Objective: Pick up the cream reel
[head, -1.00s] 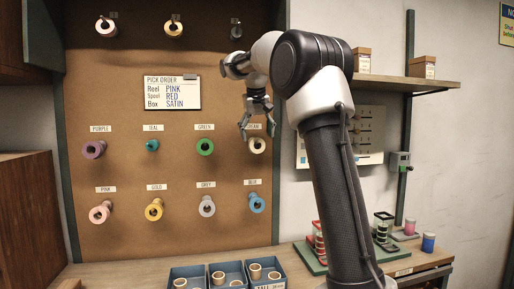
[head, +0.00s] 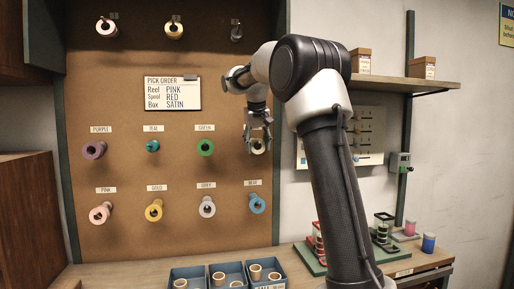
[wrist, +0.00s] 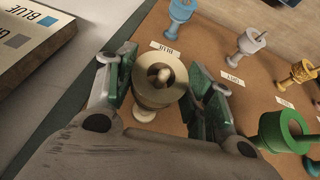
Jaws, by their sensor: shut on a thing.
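The reel's own label is hidden in the head view.
The green reel (head: 205,148) hangs left of the cream one and the blue reel (head: 257,204) hangs below it. A pick order card (head: 172,93) is on the board above. Blue bins (head: 230,270) stand on the bench. A shelf (head: 400,84) is to the right.

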